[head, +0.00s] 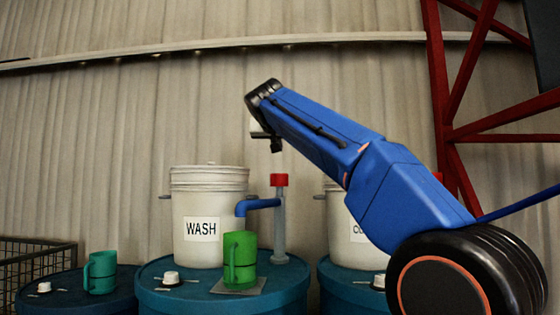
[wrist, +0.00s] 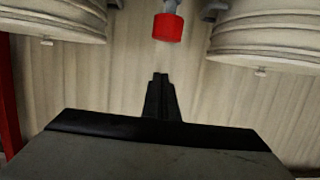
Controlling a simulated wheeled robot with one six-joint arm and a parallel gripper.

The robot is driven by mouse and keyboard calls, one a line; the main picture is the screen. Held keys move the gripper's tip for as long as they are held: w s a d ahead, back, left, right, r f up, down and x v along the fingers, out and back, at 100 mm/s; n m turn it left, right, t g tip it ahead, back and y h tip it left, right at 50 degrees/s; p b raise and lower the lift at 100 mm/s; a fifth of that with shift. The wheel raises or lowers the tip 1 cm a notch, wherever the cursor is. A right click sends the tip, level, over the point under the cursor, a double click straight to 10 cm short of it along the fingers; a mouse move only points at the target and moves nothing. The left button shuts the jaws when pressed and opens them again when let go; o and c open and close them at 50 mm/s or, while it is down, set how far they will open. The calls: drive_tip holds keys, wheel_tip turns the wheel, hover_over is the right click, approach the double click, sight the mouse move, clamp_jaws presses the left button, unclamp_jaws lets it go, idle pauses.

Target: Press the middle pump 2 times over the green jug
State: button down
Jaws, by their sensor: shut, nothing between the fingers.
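The middle pump has a red cap (head: 279,180), a grey post and a blue spout (head: 258,204) pointing left. It rises from a blue drum (head: 190,300). A bright green jug (head: 241,255) stands upright on a grey plate on that drum, below the spout's outlet. My gripper (head: 274,144) is shut and empty, above the red cap and apart from it. In the wrist view the shut fingers (wrist: 160,78) are near the centre, and the red cap (wrist: 167,28) appears above them in the picture. The jug is not visible there.
A white WASH bucket (head: 208,215) stands behind the pump. Another white bucket (head: 340,220) is partly hidden by my arm. A teal jug (head: 100,272) stands on the left drum. A wire basket (head: 38,262) is at far left, and a red frame (head: 450,110) at right.

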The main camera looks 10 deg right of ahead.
hover_over(281, 178)
wheel_tip(281, 178, down, 2)
drive_tip(key=shift+s+a+f, duration=0.1)
drive_tip(key=shift+a+f, duration=0.05)
drive_tip(key=shift+f, duration=2)
drive_tip(key=shift+f, duration=1.9)
